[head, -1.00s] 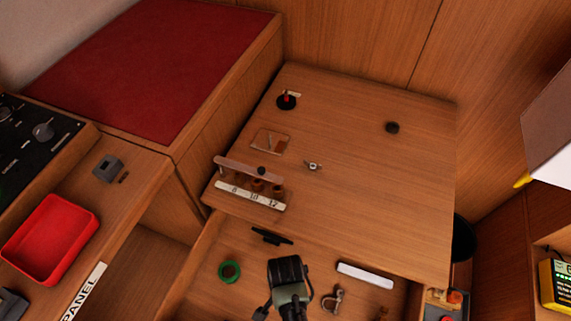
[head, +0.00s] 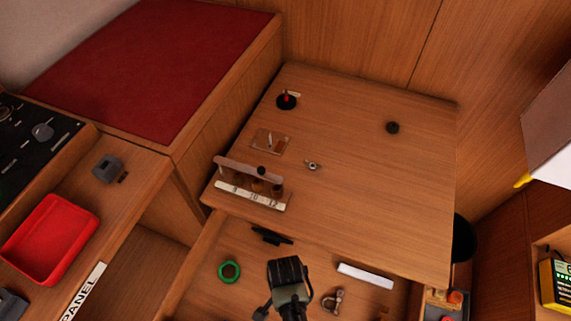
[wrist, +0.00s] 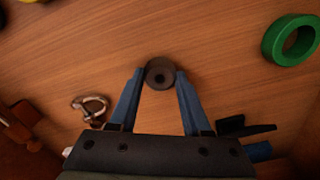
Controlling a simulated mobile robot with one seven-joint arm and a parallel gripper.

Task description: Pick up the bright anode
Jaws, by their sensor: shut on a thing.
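My gripper (wrist: 160,76) is shut on a dark grey round piece (wrist: 160,65) with a hole in its middle. The two blue fingers press on its sides in the wrist view. It looks dull rather than bright, and I cannot tell whether it is the bright anode. In the head view my gripper's hand (head: 288,270) is over the open drawer (head: 205,275). The hand hides the fingertips and the held piece there.
In the drawer are a green ring (head: 229,271), a metal shackle (head: 332,300), a white bar (head: 365,276) and a black item (head: 271,236). The table top (head: 370,200) behind holds a numbered rack (head: 250,195), a wing-nut-like part (head: 313,165) and a dark disc (head: 392,127).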

